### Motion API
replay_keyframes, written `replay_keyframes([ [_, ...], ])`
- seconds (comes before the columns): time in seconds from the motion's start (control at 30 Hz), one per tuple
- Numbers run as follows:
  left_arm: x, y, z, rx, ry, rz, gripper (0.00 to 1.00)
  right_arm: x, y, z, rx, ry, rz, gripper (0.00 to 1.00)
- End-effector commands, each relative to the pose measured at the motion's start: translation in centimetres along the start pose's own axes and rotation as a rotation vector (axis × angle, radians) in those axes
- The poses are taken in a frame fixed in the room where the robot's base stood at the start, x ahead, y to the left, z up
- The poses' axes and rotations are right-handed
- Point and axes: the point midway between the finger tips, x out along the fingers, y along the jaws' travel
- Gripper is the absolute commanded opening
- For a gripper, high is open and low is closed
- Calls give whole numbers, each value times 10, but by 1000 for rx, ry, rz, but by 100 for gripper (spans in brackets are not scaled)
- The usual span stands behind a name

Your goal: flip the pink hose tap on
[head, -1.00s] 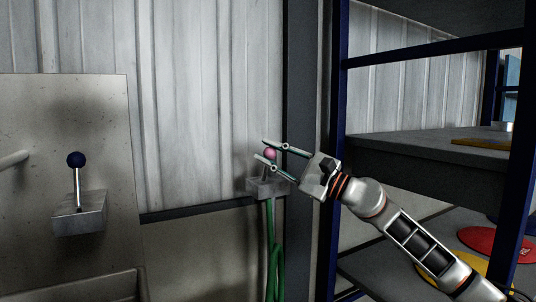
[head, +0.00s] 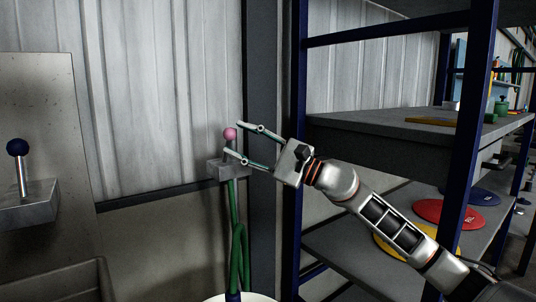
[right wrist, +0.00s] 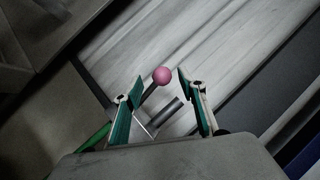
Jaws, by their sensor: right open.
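The pink hose tap is a lever with a pink ball knob (head: 230,134) on a grey wall block (head: 222,169). A green hose (head: 238,240) hangs below it. My right gripper (head: 233,138) is open, reaching in from the right with its fingers pointing left at the knob. In the right wrist view the pink knob (right wrist: 161,75) shows beyond and between the two spread fingertips (right wrist: 158,88). I cannot tell whether a finger touches the lever. My left gripper is not in view.
A blue-knobbed lever (head: 17,148) stands on another block at the left. A shelf rack (head: 390,135) with a blue post fills the right, with coloured discs (head: 441,213) on a lower shelf. A white round container (head: 240,297) sits below the hose.

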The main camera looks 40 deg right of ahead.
Motion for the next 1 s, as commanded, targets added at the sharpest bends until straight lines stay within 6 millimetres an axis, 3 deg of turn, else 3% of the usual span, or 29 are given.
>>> replay_keyframes([
  [0.6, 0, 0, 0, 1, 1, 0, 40, -75, 3, -2, 2, 3, 4, 41],
  [1.0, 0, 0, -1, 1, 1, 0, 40, -86, 2, -1, 1, 2, 4, 41],
])
